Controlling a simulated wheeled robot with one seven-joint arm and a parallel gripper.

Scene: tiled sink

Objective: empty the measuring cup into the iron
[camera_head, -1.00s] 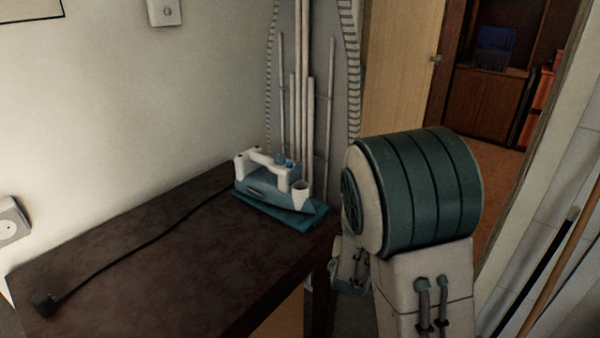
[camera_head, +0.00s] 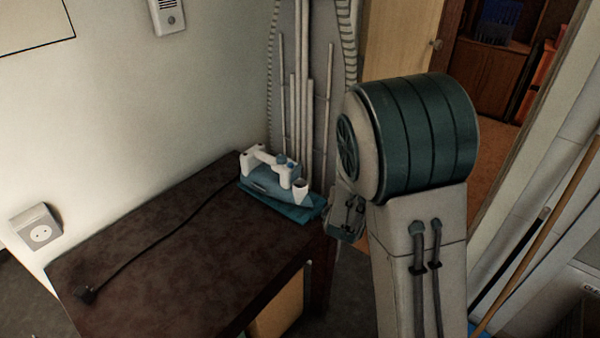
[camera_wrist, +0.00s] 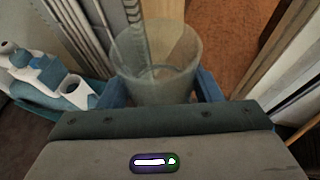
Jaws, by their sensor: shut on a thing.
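The iron (camera_head: 272,177) is blue and white and rests on a blue base at the far right end of the dark table. Its round white filler opening faces up at its right end. The iron also shows at the left edge of the wrist view (camera_wrist: 42,82). My gripper (camera_wrist: 157,92) is shut on the clear measuring cup (camera_wrist: 157,58), which looks upright, to the right of the iron in the wrist view. Whether the cup holds water is hard to tell. In the head view my arm hides the cup, and the gripper's fingers cannot be made out.
The dark table (camera_head: 150,235) is mostly bare, with the iron's black cord and plug (camera_head: 88,293) lying across it. An ironing board (camera_head: 312,90) stands upright behind the iron. A wall socket (camera_head: 38,230) is at the left. Poles (camera_head: 540,235) lean at the right.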

